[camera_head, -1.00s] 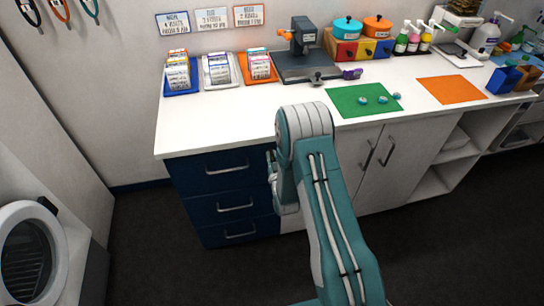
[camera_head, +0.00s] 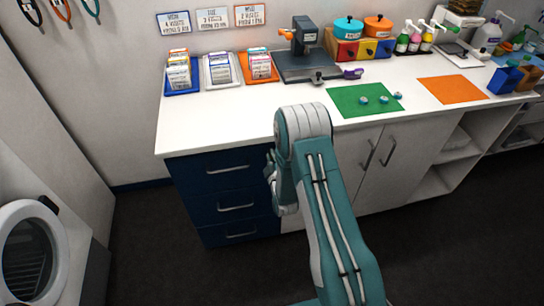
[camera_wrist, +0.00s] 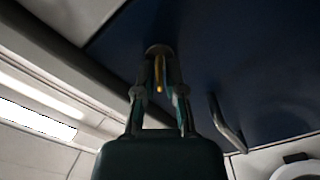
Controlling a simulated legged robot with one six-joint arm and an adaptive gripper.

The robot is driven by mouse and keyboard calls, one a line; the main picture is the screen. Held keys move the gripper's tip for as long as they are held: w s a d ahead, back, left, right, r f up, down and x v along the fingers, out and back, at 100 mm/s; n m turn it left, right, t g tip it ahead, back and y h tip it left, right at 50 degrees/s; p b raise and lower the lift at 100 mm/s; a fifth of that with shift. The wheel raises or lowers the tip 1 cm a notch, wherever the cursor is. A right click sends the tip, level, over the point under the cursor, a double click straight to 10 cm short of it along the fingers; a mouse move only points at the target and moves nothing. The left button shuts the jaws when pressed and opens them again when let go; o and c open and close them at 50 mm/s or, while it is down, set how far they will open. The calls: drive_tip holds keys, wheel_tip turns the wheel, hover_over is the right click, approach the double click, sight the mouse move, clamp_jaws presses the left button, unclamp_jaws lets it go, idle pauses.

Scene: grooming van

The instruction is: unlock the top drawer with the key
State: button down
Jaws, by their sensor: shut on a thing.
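My gripper (camera_wrist: 160,88) shows in the wrist view with its fingers close together, shut on a brass-coloured key (camera_wrist: 158,74). Its tips are up against the dark blue drawer front at a round grey lock (camera_wrist: 158,50). The fingers cover much of the key and lock, so I cannot tell how deep the key sits or how far it is turned. In the head view the top drawer (camera_head: 190,172) looks closed, flush with the drawers below. My arm hides its right part, the lock and my fingertips there.
A metal handle (camera_wrist: 226,124) stands out near my gripper in the wrist view. The white counter (camera_head: 230,122) overhangs the drawers. Right of my arm are cabinet doors (camera_head: 402,160). A white round-doored machine (camera_head: 30,255) stands at the left. The dark floor before the drawers is clear.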

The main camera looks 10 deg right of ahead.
drive_tip(key=n, duration=0.4)
drive_tip(key=shift+a+f, duration=0.2)
drive_tip(key=shift+f+n, duration=0.1)
drive_tip(key=shift+n, duration=1.4)
drive_tip(key=c, duration=0.8)
unclamp_jaws()
drive_tip(key=shift+f, duration=0.1)
drive_tip(key=shift+c, duration=0.2)
drive_tip(key=shift+o, duration=0.6)
drive_tip(key=shift+a, duration=0.15)
drive_tip(key=shift+s, duration=0.1)
drive_tip(key=s, duration=1.1)
drive_tip(key=shift+s, duration=0.35)
